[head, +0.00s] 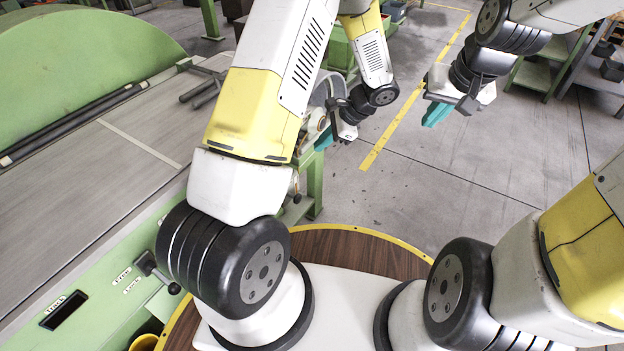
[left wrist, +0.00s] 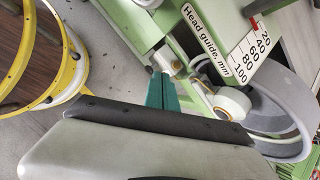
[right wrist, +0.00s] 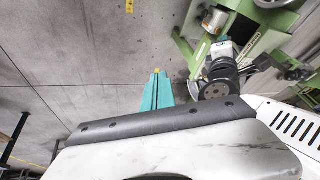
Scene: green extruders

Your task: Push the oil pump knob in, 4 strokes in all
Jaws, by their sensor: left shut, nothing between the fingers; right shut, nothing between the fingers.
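My left gripper (head: 322,139) is shut and empty beside the green machine, partly hidden by my left arm in the head view. Its teal fingers (left wrist: 162,92) point at a small pale cylindrical part (left wrist: 166,58) on the machine's side, which may be the oil pump knob. The fingertips look very close to it; I cannot tell whether they touch. The right wrist view shows my left gripper (right wrist: 224,44) below a metal cylinder (right wrist: 214,20). My right gripper (head: 436,113), with teal fingers (right wrist: 157,92), is shut and empty above the open floor.
A grey handwheel (left wrist: 283,118) and a white rounded lever or hub (left wrist: 232,103) are right of my left fingers, below the "Head guide, mm" scale (left wrist: 235,45). The green machine's flat bed (head: 110,160) fills the left. Grey floor (head: 470,165) is clear around my right gripper.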

